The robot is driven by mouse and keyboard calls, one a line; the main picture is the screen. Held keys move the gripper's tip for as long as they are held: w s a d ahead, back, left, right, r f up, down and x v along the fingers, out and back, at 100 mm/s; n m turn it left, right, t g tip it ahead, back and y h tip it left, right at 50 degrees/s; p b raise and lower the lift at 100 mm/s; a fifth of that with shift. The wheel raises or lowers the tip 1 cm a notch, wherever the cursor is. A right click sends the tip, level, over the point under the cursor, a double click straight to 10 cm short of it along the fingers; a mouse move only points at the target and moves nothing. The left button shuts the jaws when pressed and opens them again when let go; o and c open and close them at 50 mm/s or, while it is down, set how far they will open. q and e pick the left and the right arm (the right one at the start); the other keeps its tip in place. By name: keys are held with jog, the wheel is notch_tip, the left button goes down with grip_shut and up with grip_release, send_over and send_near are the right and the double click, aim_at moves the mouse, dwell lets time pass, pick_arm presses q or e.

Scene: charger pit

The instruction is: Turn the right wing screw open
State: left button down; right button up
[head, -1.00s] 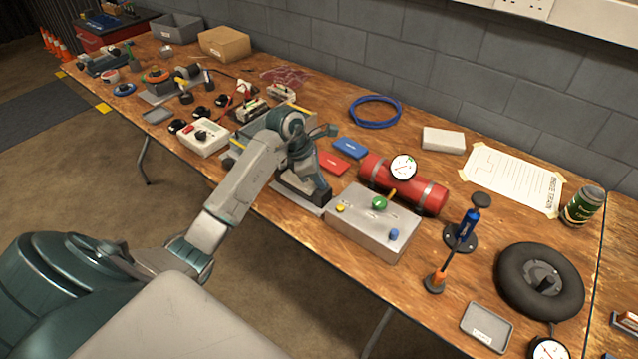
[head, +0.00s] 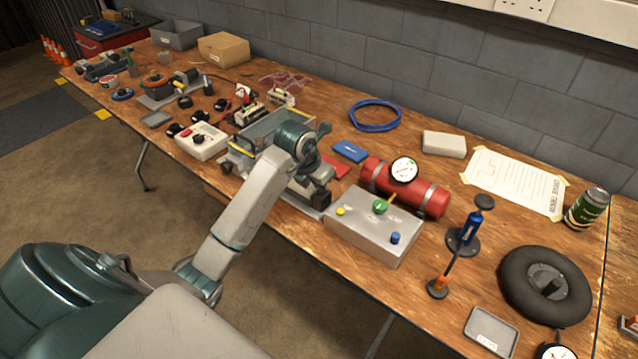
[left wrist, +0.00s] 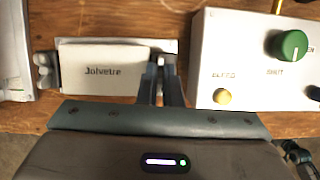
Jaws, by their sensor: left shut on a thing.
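A pale box labelled "Jolvetre" (left wrist: 103,73) lies in the left wrist view, in a grey metal frame at the table's near side. A grey wing screw (left wrist: 42,72) sits at its left end. The right wing screw is at the other end, mostly hidden by my fingers. My left gripper (left wrist: 164,64) is shut there, apparently on the right wing screw, its fingers pointing away from the wrist. In the head view my left gripper (head: 319,196) is low beside the grey control box, and my wrist hides most of the pale box. My right gripper is not in view.
A grey control box (head: 365,238) with yellow, green and blue knobs stands close to the right of my left gripper. A red cylinder (head: 432,199) with a gauge lies behind it. A white device (head: 202,145) is to the left.

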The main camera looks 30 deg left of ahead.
pick_arm(q)
jog(key=shift+n, duration=0.3)
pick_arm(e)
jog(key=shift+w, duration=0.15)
pick_arm(q)
jog(key=c, duration=1.6)
grip_release()
